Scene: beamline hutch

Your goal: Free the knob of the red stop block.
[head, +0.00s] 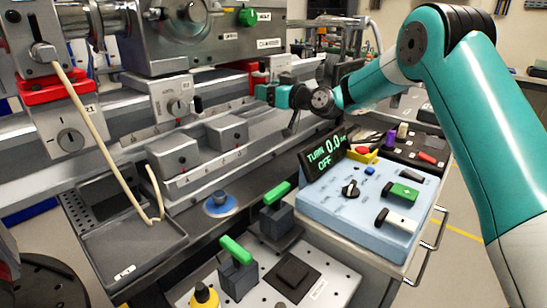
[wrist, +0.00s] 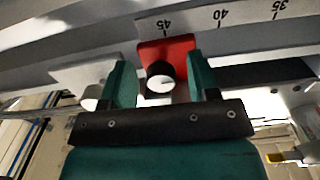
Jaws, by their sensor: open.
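The red stop block (wrist: 180,50) sits on a rail with a printed scale, near the 45 mark, in the wrist view. Its round black knob (wrist: 160,76) has a pale end face and stands out from the block toward the camera. My gripper (wrist: 159,68) is open, with one teal finger left of the knob and one right of it. The knob shows between the fingers with gaps on both sides; I cannot tell how deep it lies between them. In the head view my wrist reaches the far part of the rail, and the block cannot be made out clearly there.
A pale grey block (wrist: 85,78) is left of my fingers in the wrist view. In the head view a blue control box (head: 370,200) with a display (head: 323,152) reading "TURN 0.0 OFF" stands below my arm. Green-handled clamps (head: 277,215) stand in front.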

